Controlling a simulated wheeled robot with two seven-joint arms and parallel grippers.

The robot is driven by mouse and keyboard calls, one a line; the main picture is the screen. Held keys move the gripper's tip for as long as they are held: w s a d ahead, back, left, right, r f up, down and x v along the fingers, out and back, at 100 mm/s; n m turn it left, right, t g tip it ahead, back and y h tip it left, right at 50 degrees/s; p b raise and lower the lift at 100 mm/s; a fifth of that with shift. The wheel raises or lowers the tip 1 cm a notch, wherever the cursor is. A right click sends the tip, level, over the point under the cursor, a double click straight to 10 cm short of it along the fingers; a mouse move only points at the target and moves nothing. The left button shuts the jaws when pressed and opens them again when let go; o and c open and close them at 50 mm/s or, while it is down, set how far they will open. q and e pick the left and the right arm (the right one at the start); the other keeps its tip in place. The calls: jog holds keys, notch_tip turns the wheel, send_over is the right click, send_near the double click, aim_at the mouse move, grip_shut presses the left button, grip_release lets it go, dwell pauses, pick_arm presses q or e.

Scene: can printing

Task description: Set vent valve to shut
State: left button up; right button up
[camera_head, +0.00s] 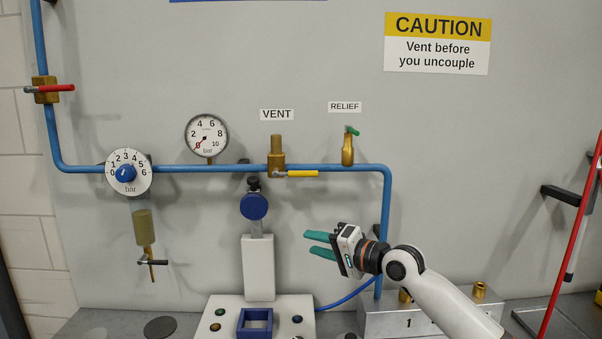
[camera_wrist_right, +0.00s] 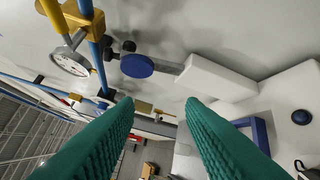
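The vent valve (camera_head: 277,152) is a brass body on the blue pipe, under the VENT label (camera_head: 277,115). Its yellow handle (camera_head: 303,173) points right, lying level along the pipe. In the right wrist view the brass valve body (camera_wrist_right: 88,20) and yellow handle (camera_wrist_right: 52,14) show at the top left. My right gripper (camera_head: 309,243) is below the handle in the head view, fingers pointing left, apart and empty. Its two teal fingers also show apart in the right wrist view (camera_wrist_right: 160,102). It touches nothing that I can see. My left gripper is not in view.
A pressure gauge (camera_head: 207,135), blue-knobbed regulator (camera_head: 128,170) and red-handled valve (camera_head: 47,89) are to the left. The relief valve (camera_head: 348,152) is right of the vent. A white stand with a blue disc (camera_head: 254,207) stands below the vent. A caution sign (camera_head: 437,43) hangs above right.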

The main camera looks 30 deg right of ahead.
aim_at(311, 175)
jog(key=d+r+m+t, duration=0.3)
jog(key=d+r, duration=0.3)
jog(key=r, duration=0.6)
jog(key=p+x, duration=0.5)
jog(key=x, duration=0.5)
jog(key=shift+w+a+p, duration=0.2)
jog(key=shift+w+p, duration=0.1)
jog(key=shift+p, duration=0.05)
jog(key=shift+w+a, duration=0.15)
jog(key=shift+w, duration=0.25)
grip_shut()
